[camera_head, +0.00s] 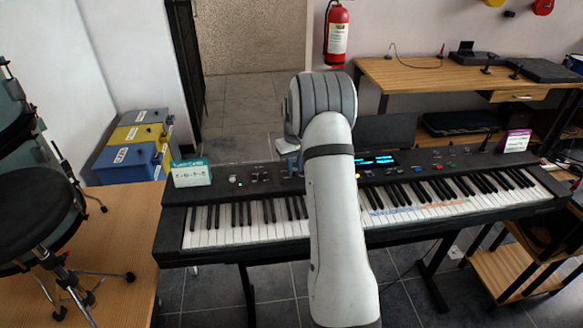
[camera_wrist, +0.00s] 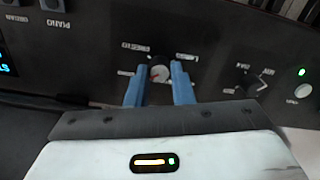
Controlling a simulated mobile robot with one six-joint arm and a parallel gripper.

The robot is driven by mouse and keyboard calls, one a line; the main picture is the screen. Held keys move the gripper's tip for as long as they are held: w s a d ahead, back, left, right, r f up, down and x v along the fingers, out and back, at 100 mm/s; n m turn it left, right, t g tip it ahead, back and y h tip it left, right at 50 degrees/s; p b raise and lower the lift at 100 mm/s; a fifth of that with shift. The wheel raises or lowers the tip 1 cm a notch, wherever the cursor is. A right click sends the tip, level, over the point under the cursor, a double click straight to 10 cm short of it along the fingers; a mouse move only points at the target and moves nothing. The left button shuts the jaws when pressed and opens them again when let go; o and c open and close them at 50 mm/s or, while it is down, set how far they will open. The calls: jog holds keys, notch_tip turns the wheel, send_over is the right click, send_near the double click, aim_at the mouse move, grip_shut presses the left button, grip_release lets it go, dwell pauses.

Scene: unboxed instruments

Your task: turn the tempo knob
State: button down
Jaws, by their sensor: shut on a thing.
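The tempo knob (camera_wrist: 159,73) is a small round knob with a pale top and a red mark, set in the dark panel of the keyboard (camera_head: 250,188). In the wrist view, printed labels surround it upside down. The blue fingers of my gripper (camera_wrist: 159,84) stand on either side of the knob and are shut on it. In the head view, part of my gripper (camera_head: 291,160) shows over the keyboard's panel, left of my arm. The knob is hidden there.
Another knob (camera_wrist: 250,84) and a green-lit button (camera_wrist: 301,72) sit to the right in the wrist view. On the keyboard's ends stand a teal box (camera_head: 191,173) and a purple box (camera_head: 515,141). A black stool (camera_head: 32,212) is at the left.

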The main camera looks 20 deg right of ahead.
aim_at(295, 169)
jog(key=shift+r+m, duration=0.15)
jog(key=shift+m, duration=0.55)
jog(key=c, duration=1.3)
grip_release()
jog(key=shift+o, duration=0.2)
jog(key=shift+r+b, duration=0.35)
jog(key=shift+r, duration=3.45)
